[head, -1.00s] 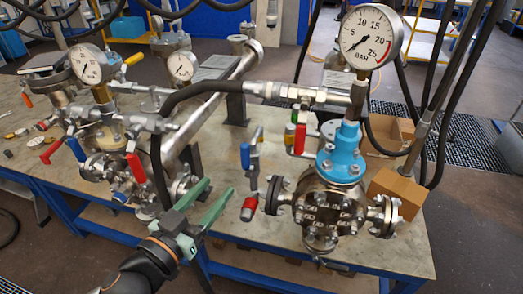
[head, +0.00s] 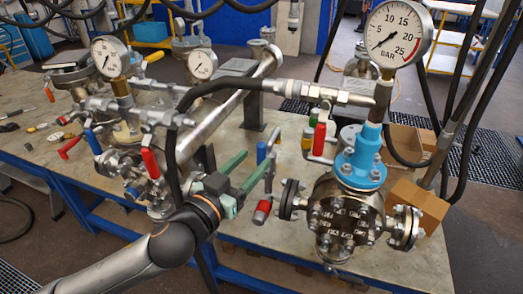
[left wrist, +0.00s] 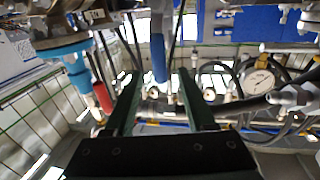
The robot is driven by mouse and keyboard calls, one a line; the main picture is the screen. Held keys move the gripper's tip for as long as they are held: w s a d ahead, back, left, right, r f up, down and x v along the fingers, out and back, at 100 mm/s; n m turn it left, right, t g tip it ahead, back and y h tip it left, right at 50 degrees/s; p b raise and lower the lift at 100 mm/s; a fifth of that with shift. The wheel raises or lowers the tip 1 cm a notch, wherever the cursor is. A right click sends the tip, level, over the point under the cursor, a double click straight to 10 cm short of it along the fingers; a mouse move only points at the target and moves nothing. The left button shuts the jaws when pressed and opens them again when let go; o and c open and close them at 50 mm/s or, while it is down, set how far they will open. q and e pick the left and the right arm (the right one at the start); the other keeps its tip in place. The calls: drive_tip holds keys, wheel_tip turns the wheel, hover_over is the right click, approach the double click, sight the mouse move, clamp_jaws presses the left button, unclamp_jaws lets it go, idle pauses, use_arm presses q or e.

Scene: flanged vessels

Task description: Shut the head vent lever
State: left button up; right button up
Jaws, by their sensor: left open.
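My left gripper (head: 256,163) is open, with its green fingers pointing up and right over the table in the head view. A standing blue-handled lever (head: 261,152) is at its fingertips. In the left wrist view, a blue handle (left wrist: 158,60) shows beyond and between the two fingers (left wrist: 160,95), with no clear contact. A red-handled lever (head: 320,139) stands by the blue-collared vessel (head: 345,215), right of the gripper. A lower red handle (head: 262,211) sits beside that vessel's left flange. Which lever is the head vent is not marked. My right gripper is out of view.
A large pressure gauge (head: 395,35) rises above the vessel, with a black hose (head: 225,84) crossing behind my gripper. Another vessel's red (head: 150,163) and blue (head: 93,142) levers stand left. A cardboard box (head: 418,203) is at right. Bare tabletop (head: 285,150) shows behind the levers.

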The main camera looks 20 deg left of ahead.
sight(259, 155)
use_arm(q)
drive_tip(key=shift+p+x, duration=0.35)
drive_tip(key=shift+x, duration=1.95)
clamp_jaws()
